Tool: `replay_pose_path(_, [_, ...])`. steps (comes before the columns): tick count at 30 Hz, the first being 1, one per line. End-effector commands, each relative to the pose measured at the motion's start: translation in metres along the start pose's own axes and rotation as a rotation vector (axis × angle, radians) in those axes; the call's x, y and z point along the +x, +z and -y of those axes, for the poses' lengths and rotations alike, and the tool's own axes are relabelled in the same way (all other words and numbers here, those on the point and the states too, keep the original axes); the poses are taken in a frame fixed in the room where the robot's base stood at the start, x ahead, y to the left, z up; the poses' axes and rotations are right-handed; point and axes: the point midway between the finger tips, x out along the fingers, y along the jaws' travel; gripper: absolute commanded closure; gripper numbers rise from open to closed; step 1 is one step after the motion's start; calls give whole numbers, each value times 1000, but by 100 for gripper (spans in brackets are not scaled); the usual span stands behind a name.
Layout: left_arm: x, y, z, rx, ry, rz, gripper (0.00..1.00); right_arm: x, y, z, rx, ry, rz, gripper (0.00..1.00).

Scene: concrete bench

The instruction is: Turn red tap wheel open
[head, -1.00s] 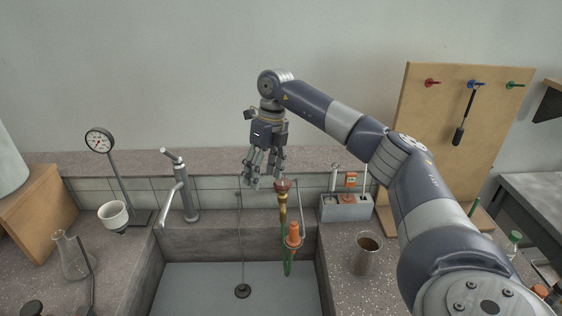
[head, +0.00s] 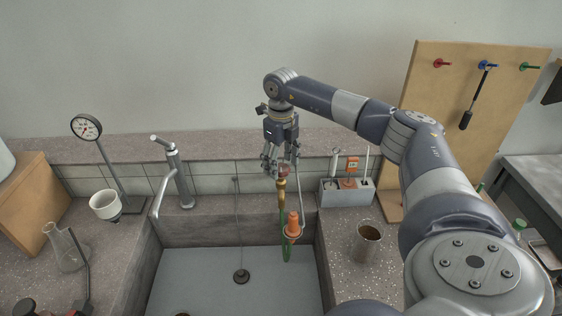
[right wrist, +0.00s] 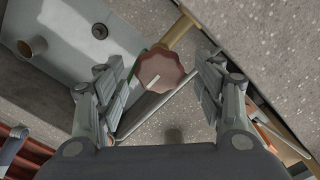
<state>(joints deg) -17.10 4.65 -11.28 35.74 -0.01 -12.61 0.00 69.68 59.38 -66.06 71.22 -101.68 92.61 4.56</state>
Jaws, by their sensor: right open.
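The red tap wheel (head: 284,170) is a small dull-red disc on top of a brass tap at the back edge of the sink. In the right wrist view the wheel (right wrist: 161,72) has a scalloped rim and a pale bar across it. My right gripper (head: 280,172) points down over the wheel, open. In the right wrist view its two fingers stand apart, one on each side of the wheel, with gaps visible. In the head view the fingers partly hide the wheel. My left gripper is not in view.
An orange fitting (head: 292,224) with a green hose hangs below the tap. A grey box with tools (head: 345,192) stands close right, with a metal cup (head: 367,242) in front. A chrome faucet (head: 178,175) is left. The sink basin (head: 205,275) is mostly clear.

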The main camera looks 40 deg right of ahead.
Motion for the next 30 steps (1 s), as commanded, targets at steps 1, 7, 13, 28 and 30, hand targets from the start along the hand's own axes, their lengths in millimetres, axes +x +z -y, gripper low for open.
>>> replay_pose_path(1, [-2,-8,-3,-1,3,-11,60,4,0,0,0,0,-2,37])
replay_pose_path(7, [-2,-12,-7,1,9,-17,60,9,0,0,0,0,1,37])
replay_pose_path(13, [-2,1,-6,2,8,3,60,9,0,0,0,0,1,46])
replay_pose_path(28, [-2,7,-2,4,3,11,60,9,0,0,-30,0,1,80])
replay_pose_path(30, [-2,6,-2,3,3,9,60,9,0,0,-54,0,0,80])
